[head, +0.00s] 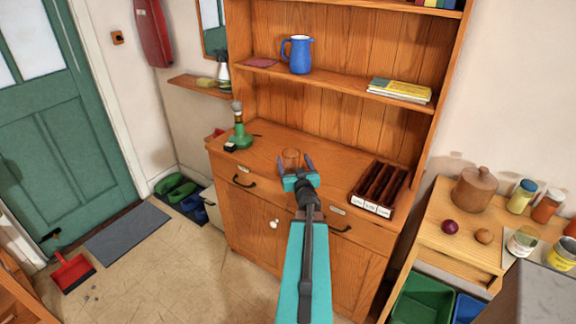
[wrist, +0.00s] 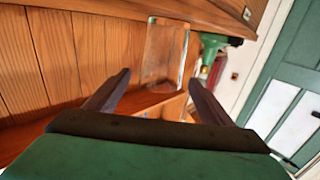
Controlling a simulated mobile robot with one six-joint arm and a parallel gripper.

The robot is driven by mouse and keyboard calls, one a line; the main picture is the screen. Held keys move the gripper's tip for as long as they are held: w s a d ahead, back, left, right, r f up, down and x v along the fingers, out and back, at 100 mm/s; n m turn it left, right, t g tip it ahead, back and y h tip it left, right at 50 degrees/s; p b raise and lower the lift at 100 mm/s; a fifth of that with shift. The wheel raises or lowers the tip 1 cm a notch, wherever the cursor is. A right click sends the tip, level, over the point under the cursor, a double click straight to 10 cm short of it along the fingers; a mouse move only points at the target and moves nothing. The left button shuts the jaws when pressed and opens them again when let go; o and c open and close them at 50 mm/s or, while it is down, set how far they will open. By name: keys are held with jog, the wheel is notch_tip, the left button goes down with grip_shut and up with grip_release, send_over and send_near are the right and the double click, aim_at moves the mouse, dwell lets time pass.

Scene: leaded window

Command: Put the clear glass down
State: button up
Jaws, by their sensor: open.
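The clear glass (head: 291,157) is a see-through tumbler at the worktop (head: 325,149) of the wooden dresser, left of the middle. It looks upright and empty, and seems to stand on the wood, though its base is hard to see. My gripper (head: 297,168) is open, its two dark fingers on either side of the glass. In the wrist view, which is upside down, the glass (wrist: 166,54) lies between and beyond the spread fingertips (wrist: 159,76). A gap shows on its left; the right fingertip is close to its edge.
A green lamp (head: 239,136) stands left on the worktop. A dark compartment tray (head: 365,205) with white labels sits at the right. A shelf (head: 345,83) above holds a blue jug (head: 299,54) and books (head: 400,91). Worktop around the glass is clear.

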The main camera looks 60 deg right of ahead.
jog(key=shift+x, duration=1)
jog(key=shift+w, duration=0.1)
jog(key=c, duration=1.8)
jog(key=shift+r, duration=0.2)
notch_tip(320, 180, up, 10)
jog(key=p, duration=0.1)
jog(key=shift+f, duration=0.15)
